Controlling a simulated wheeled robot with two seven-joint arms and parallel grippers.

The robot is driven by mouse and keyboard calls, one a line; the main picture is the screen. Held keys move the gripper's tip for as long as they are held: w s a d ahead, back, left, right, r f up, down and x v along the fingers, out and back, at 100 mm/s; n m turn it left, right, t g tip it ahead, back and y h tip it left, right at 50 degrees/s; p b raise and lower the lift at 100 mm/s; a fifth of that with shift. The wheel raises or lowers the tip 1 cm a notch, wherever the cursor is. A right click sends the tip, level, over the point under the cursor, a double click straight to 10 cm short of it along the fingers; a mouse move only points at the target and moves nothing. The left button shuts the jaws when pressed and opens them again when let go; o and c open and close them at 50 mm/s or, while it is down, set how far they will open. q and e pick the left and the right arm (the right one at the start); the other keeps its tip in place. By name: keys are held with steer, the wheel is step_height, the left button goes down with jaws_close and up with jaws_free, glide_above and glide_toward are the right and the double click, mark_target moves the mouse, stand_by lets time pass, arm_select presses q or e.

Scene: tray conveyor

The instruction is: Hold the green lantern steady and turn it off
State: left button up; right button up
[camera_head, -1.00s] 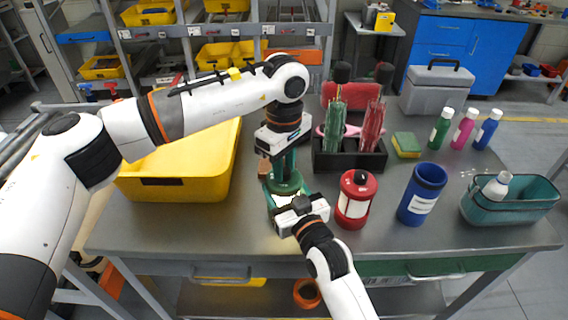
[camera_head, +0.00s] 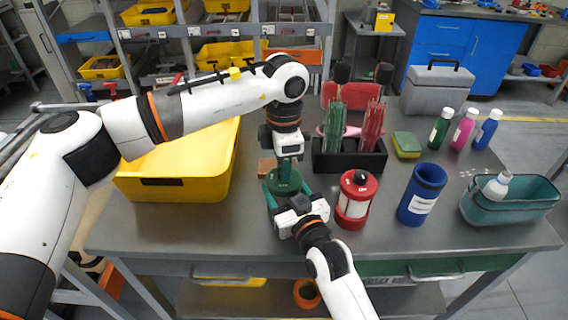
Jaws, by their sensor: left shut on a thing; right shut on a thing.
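The green lantern (camera_head: 282,185) stands upright on the metal table, left of the red lantern. Its body looks dark, with no bright panel showing. My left gripper (camera_head: 287,171) comes down from above and is shut on the top of the green lantern; its fingers hide the part they hold. My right gripper (camera_head: 283,194) comes from the front and is shut on the lantern's body, hiding much of its lower part.
A red lantern (camera_head: 356,200) stands close to the right, then a blue cup (camera_head: 422,194) and a teal basket (camera_head: 520,210). A yellow bin (camera_head: 180,189) is to the left. A black holder (camera_head: 349,161) with green and red items stands behind. A small brown block (camera_head: 266,167) lies behind the lantern.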

arm_select(q)
steer(key=n, duration=0.6)
stand_by(0.6)
steer(key=o, duration=1)
step_height(320, 180, up, 12)
arm_select(e)
steer(key=o, duration=1.3)
